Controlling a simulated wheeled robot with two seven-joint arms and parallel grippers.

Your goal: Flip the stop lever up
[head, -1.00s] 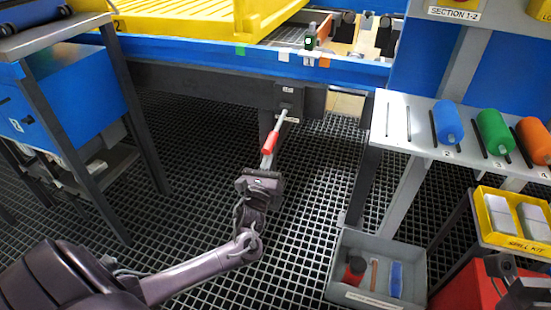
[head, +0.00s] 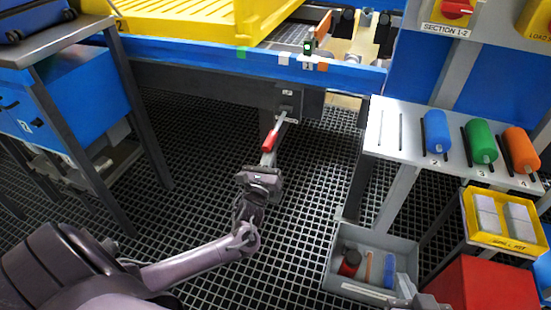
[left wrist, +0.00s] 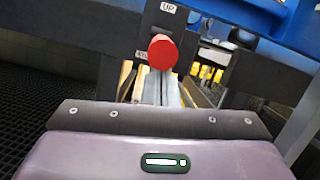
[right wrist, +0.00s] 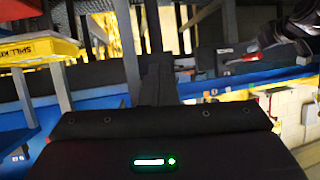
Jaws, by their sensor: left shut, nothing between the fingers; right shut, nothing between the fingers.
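The stop lever has a red grip (head: 268,141) on a thin grey rod that slopes down and outward from a dark bracket (head: 287,100) under the blue conveyor rail. In the left wrist view the round red end of the grip (left wrist: 163,52) faces me, below an "UP" label (left wrist: 168,8). My left gripper (head: 267,159) is shut and empty, its fingers pointing at the lever just below the red grip. Whether they touch it I cannot tell. My right gripper (right wrist: 157,82) is shut and empty in the right wrist view, away from the lever.
A grey bin (head: 345,284) with tools stands on the grated floor at the lower right. A shelf (head: 385,148) with blue, green and orange cylinders is to the right of the lever. A yellow tray (head: 190,30) rests on the conveyor. A dark-legged bench (head: 65,38) stands left.

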